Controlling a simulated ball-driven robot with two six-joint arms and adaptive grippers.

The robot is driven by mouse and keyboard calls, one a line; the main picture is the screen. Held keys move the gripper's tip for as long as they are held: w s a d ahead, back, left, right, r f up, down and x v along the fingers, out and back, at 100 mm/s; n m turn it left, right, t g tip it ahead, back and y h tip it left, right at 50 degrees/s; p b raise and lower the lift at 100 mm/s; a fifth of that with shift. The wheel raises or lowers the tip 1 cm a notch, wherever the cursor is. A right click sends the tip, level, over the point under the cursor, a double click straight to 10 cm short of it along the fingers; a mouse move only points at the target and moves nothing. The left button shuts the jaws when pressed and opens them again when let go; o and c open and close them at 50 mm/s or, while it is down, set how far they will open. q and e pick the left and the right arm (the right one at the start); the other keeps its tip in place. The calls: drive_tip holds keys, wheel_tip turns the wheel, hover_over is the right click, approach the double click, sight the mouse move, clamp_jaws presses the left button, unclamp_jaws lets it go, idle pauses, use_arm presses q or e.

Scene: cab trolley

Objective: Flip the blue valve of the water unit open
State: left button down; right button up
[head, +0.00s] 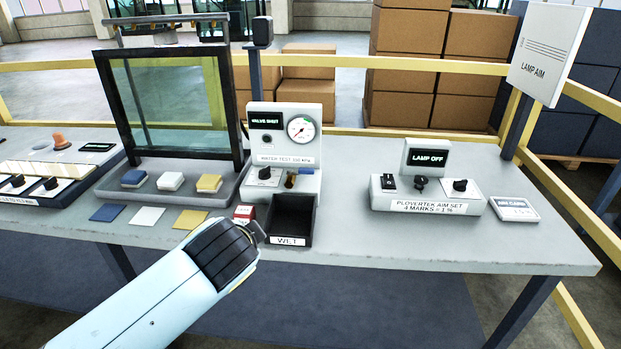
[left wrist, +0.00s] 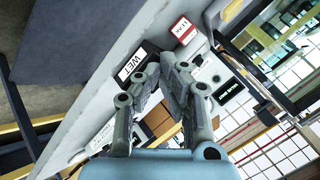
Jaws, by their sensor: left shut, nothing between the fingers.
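The water unit (head: 256,150) stands near the middle of the table, with a round gauge and a display reading "VALVE SHUT". Its blue valve (head: 306,170) is a small blue handle beside a brass part, low on the front above the black "WET" tray (head: 312,222). My left gripper (head: 262,235) is in front of the unit, at the left front corner of the tray, below and left of the valve. In the left wrist view its fingers (left wrist: 168,62) are shut and empty, with the "WET" tray (left wrist: 128,70) behind them. The valve is not clearly visible there. My right gripper is out of view.
A red and white box (head: 244,214), labelled "LEAK" in the left wrist view (left wrist: 183,30), stands left of the tray. A framed glass panel (head: 170,100) stands to the left, the lamp aim set (head: 430,204) to the right. Table between unit and lamp set is clear.

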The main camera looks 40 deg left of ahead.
use_arm(q)
drive_tip(key=w+d+m+t, duration=0.2)
drive_tip(key=w+m+t, duration=0.3)
drive_tip(key=w+m, duration=0.4)
drive_tip(key=w, duration=0.6)
drive_tip(key=shift+w+d+t+y, duration=0.15)
drive_tip(key=shift+d+t+y, duration=0.1)
drive_tip(key=shift+t+y, duration=0.05)
